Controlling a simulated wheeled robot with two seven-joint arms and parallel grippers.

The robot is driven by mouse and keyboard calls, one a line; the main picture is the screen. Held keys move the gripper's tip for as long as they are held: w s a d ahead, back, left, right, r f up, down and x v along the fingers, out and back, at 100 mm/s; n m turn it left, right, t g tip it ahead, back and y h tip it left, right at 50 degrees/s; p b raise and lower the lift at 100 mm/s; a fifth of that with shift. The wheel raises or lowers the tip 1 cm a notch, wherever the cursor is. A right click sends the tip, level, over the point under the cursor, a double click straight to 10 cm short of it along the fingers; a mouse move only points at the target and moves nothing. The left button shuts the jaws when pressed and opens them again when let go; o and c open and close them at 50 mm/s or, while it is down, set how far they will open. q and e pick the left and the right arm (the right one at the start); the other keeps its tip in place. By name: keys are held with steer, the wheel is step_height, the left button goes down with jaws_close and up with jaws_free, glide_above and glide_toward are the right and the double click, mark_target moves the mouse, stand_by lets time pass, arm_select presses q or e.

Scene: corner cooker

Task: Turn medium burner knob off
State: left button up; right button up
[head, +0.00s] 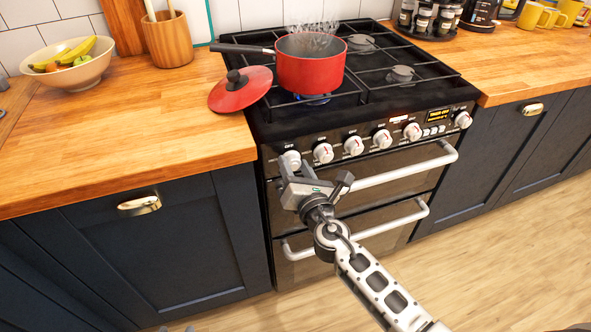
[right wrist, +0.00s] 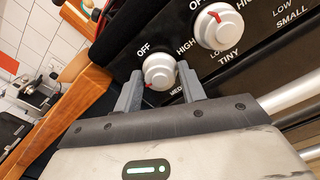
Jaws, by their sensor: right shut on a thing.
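The medium burner knob (right wrist: 160,70) is white and round, at the left end of the stove's front panel. It also shows in the head view (head: 290,158), partly hidden by my gripper. Its red mark faces lower left in the right wrist view, away from the "OFF" label at its upper left. My right gripper (right wrist: 160,78) has one finger on each side of the knob and is shut on it. A blue flame (head: 313,99) burns under the red pot (head: 312,68).
Several other knobs (head: 353,145) run rightward along the panel. Two white oven handles (head: 405,167) stick out below. A red lid (head: 241,91) leans at the hob's left edge. Wooden counters (head: 150,115) flank the stove, with a fruit bowl (head: 70,75) on the left.

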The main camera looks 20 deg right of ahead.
steer(key=m+b, duration=0.1)
steer(key=m, duration=0.2)
steer(key=shift+f+m, duration=0.15)
steer(key=shift+m, duration=0.25)
steer(key=m+b, duration=0.2)
steer(key=m, duration=0.2)
steer(key=shift+m, duration=0.3)
steer(key=m, duration=0.3)
steer(key=shift+m+b, duration=0.3)
steer(key=shift+m, duration=1.7)
steer(key=o, duration=0.8)
steer(key=shift+s, duration=0.1)
